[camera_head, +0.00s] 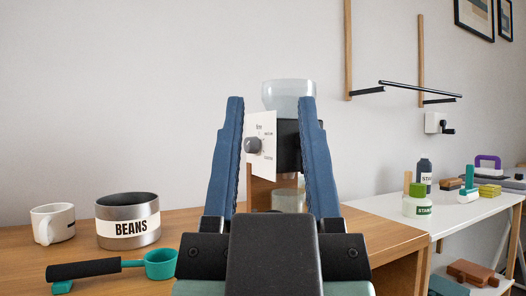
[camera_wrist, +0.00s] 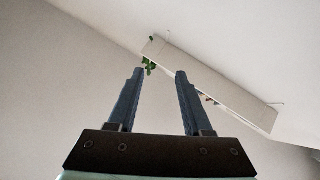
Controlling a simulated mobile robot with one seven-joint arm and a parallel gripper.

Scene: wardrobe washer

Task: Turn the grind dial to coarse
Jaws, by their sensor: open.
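The coffee grinder (camera_head: 287,132) stands on the wooden counter, with a clear hopper (camera_head: 289,95) on top. Its white face plate (camera_head: 262,160) carries a dark round grind dial (camera_head: 253,145) with small labels around it, too small to read well. My gripper (camera_head: 271,105) is open, with its two blue fingers upright in front of the grinder. In the head view the dial shows between the fingers, close to the left one. I cannot tell the depth gap; no contact shows. The fingers hide parts of the grinder. The wrist view shows the open gripper (camera_wrist: 157,74) with nothing between the fingers.
On the counter at left are a white mug (camera_head: 53,223), a metal BEANS bowl (camera_head: 128,220) and a teal scoop with a black handle (camera_head: 115,267). At right, a white table (camera_head: 470,208) holds bottles and blocks. A rack with a black bar (camera_head: 420,89) is on the wall.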

